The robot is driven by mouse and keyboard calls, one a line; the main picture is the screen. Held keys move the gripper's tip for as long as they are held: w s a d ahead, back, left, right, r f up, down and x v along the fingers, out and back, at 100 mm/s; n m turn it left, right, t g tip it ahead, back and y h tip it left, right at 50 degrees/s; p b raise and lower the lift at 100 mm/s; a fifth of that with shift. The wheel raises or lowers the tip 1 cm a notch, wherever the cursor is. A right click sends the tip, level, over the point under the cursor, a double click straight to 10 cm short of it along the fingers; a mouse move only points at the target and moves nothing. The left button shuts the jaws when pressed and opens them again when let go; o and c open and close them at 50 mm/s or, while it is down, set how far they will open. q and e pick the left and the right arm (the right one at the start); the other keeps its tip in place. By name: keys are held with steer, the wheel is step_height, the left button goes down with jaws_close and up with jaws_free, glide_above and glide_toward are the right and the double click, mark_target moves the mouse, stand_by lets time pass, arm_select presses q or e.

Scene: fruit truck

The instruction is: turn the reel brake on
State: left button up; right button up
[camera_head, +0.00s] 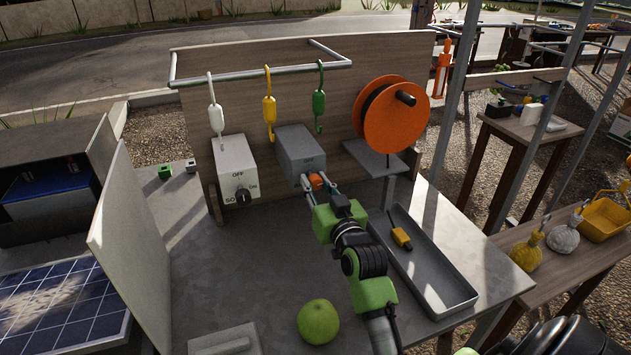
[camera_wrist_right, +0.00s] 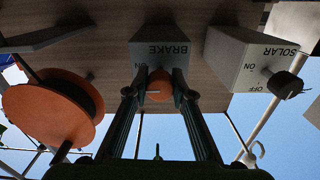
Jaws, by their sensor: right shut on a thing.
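The grey brake box (camera_head: 301,148) stands against the wooden back panel, left of the orange reel (camera_head: 393,118). Its orange knob (camera_head: 316,182) is on the front face. The fingers and knob hide part of the box's face. My left gripper is not in view.
A white solar switch box (camera_head: 232,165) with a black knob stands to the left. Hooks hang from the rail (camera_head: 262,75) above. A grey tray (camera_head: 430,262) holding a yellow item lies right of my arm; a green fruit (camera_head: 318,322) lies near the front.

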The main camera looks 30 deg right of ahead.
steer(key=shift+r+m, duration=0.1)
steer(key=shift+m, duration=0.2)
steer(key=o, duration=1.1)
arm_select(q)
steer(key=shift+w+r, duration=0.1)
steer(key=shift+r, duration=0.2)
arm_select(e)
steer(key=shift+o, duration=0.2)
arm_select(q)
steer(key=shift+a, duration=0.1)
arm_select(e)
steer(key=v, duration=1.2)
